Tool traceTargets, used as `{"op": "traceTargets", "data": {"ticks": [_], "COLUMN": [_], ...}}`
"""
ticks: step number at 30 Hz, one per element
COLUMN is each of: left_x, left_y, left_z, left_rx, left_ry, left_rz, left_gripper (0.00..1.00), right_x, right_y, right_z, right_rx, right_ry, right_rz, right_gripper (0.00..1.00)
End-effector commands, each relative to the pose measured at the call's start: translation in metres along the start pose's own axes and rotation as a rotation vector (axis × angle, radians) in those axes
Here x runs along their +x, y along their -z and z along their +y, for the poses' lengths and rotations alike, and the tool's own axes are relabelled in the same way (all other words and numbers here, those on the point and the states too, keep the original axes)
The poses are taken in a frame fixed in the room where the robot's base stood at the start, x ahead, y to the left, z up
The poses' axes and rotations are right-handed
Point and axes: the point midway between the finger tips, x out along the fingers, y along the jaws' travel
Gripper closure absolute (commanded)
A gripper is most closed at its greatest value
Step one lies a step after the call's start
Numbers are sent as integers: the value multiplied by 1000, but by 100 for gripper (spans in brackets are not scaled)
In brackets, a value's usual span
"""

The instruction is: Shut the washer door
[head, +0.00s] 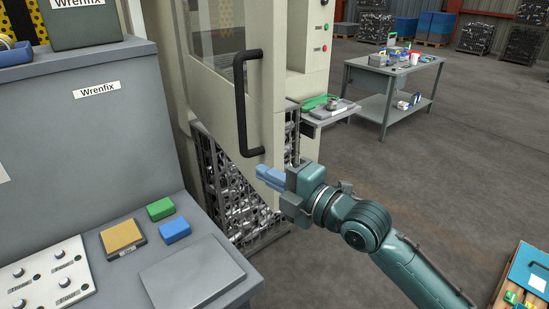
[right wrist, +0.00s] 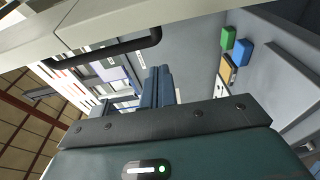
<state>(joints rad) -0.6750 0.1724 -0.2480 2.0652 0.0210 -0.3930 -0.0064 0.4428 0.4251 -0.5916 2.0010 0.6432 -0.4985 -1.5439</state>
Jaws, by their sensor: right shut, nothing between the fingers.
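The washer door (head: 215,88) is a tall beige panel with a window, standing at the centre-left of the head view. It appears to stand out at an angle from the machine, but how far open it is I cannot tell. Its long black handle (head: 240,105) runs upright; the handle also crosses the upper left of the right wrist view (right wrist: 110,50). My right gripper (head: 268,176) is shut and empty, its blue fingers just below and right of the handle's lower end, apparently apart from it. The fingers also show in the right wrist view (right wrist: 157,86). My left gripper is out of view.
A grey console (head: 85,130) with green, yellow and blue blocks fills the left. A wire cage of metal parts (head: 228,188) shows below the door. A small side shelf (head: 325,115) and a workbench (head: 395,80) stand behind. Floor at right is mostly clear.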

Motion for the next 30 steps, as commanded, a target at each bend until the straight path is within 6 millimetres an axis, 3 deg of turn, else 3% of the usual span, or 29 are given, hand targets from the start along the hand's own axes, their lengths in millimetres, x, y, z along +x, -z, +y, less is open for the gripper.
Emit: {"op": "traceTargets", "data": {"ticks": [6, 9, 15, 30], "left_x": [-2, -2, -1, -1], "left_y": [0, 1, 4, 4], "left_z": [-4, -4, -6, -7], "left_rx": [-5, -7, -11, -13], "left_ry": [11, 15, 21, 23], "left_rz": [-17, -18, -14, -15], "left_gripper": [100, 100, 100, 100], "right_x": [38, 29, 23, 21], "right_y": [0, -18, -34, -38], "right_z": [2, 0, 0, 0], "right_rx": [2, -3, -1, 0], "right_ry": [-1, 4, 1, 0], "right_rz": [0, -4, -1, -1], "right_gripper": [100, 100, 100, 100]}}
